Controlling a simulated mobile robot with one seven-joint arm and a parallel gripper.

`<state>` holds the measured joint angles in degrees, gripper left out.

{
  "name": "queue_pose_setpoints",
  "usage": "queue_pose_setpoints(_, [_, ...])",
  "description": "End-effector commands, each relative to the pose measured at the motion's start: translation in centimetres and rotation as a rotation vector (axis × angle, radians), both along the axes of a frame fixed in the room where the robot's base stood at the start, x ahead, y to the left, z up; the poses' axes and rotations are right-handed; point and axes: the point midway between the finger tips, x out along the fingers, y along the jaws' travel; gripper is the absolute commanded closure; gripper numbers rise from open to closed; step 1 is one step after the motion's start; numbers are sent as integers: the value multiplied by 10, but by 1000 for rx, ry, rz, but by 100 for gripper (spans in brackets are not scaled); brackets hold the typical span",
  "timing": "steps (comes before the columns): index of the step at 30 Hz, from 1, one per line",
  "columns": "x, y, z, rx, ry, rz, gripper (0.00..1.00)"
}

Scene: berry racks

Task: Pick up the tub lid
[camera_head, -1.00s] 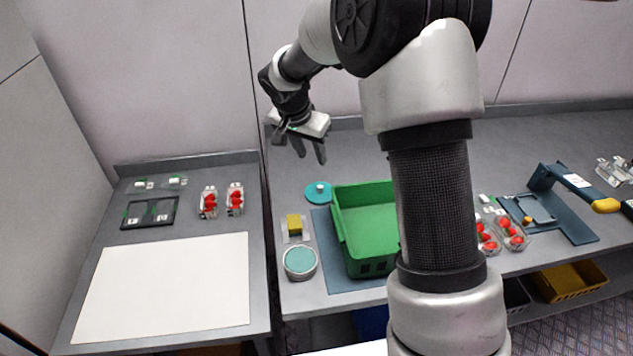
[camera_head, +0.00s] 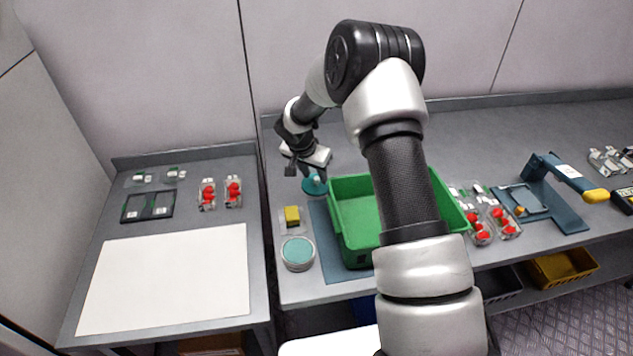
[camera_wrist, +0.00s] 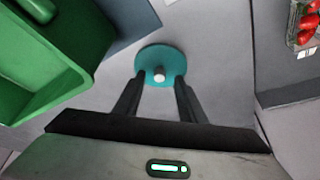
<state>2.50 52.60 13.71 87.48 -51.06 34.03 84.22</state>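The tub lid (camera_head: 313,187) is a flat teal disc with a pale knob at its centre. It lies on the grey bench, left of the green crate's back corner. In the wrist view the lid (camera_wrist: 160,66) lies ahead of my fingers, with its knob between their lines. My gripper (camera_wrist: 161,78) is open and empty. In the head view my gripper (camera_head: 303,172) is just above and beside the lid and covers part of it. Whether the fingertips touch the lid, I cannot tell. A round tub with teal contents (camera_head: 298,252) stands at the bench's front left.
The green crate (camera_head: 348,222) stands on a blue mat (camera_head: 324,246) right of the lid. Berry punnets (camera_head: 480,228) lie right of the crate. The left table holds a white sheet (camera_head: 165,282).

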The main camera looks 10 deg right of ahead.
Motion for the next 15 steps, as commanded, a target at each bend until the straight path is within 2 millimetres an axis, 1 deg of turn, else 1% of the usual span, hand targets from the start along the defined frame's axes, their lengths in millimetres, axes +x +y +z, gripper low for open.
queue_pose_setpoints(3, [4,-3,-10,1,0,-2,63])
queue_pose_setpoints(11, [4,-4,-12,0,-1,-2,63])
queue_pose_setpoints(15, [4,-4,-12,0,-1,-1,87])
